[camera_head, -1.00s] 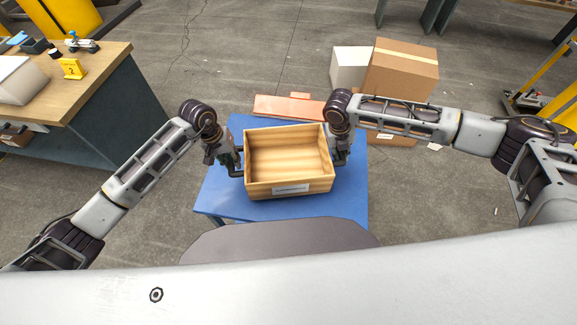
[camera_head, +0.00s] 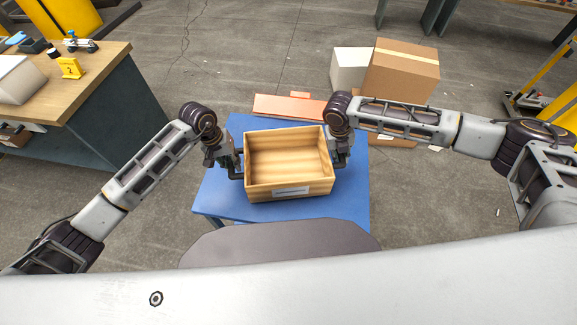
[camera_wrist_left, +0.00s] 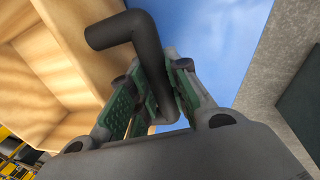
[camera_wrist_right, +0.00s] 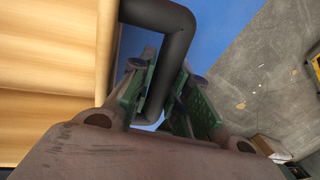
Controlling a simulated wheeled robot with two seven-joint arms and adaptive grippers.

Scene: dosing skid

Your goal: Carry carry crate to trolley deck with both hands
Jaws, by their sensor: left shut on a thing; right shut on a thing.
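The carry crate (camera_head: 290,192) is an empty, open wooden box with a pale label on its front, in the middle of the head view. It is over the blue deck (camera_head: 220,197); whether it touches the deck I cannot tell. My left gripper (camera_head: 236,166) is shut on the crate's dark left handle, and the left wrist view shows the bar between its green pads (camera_wrist_left: 155,95). My right gripper (camera_head: 338,155) is shut on the right handle, which shows between the pads in the right wrist view (camera_wrist_right: 165,95). The crate looks about level. Its underside is hidden.
A wooden workbench (camera_head: 105,75) with a yellow number marker (camera_head: 70,68) stands at the left. Cardboard boxes (camera_head: 400,75) and a white box (camera_head: 350,66) stand behind at the right. An orange-red piece (camera_head: 285,107) lies beyond the blue deck. Open floor lies between.

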